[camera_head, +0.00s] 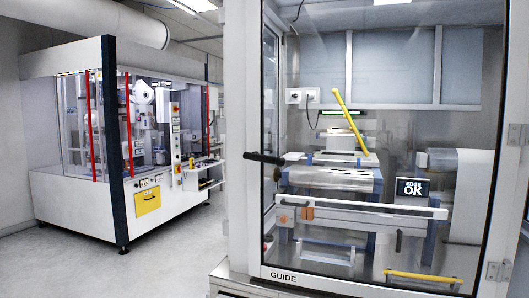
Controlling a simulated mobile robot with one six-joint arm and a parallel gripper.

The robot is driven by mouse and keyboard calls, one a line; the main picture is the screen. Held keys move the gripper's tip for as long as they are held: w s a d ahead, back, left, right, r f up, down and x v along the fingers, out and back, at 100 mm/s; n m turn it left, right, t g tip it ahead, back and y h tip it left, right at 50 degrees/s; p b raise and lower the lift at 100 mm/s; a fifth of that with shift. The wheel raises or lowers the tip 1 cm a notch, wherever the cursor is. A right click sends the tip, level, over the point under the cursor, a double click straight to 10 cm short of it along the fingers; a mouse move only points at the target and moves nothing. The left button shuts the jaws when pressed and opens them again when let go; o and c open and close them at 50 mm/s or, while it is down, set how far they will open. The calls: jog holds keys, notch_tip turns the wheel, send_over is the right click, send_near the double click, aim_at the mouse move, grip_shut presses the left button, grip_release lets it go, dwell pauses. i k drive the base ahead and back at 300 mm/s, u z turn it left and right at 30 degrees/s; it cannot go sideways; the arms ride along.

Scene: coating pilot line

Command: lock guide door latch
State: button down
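The guide door (390,235) is a large clear pane in a pale frame, with the label GUIDE at its bottom left. It appears to be shut, but I cannot tell whether it sits fully against the frame. A black latch handle (264,158) lies nearly level across the door's left edge. Whether the latch is engaged cannot be seen. Hinges (517,134) are on the right side. My gripper is not in view.
Another enclosed machine (95,205) stands at the left. Grey floor (165,255) is clear between them.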

aim_at(279, 161)
jog(key=k, duration=1.1)
jog(key=u, duration=0.6)
jog(key=i, duration=1.5)
jog(key=z, duration=0.5)
jog(key=i, duration=0.95)
jog(key=z, duration=0.75)
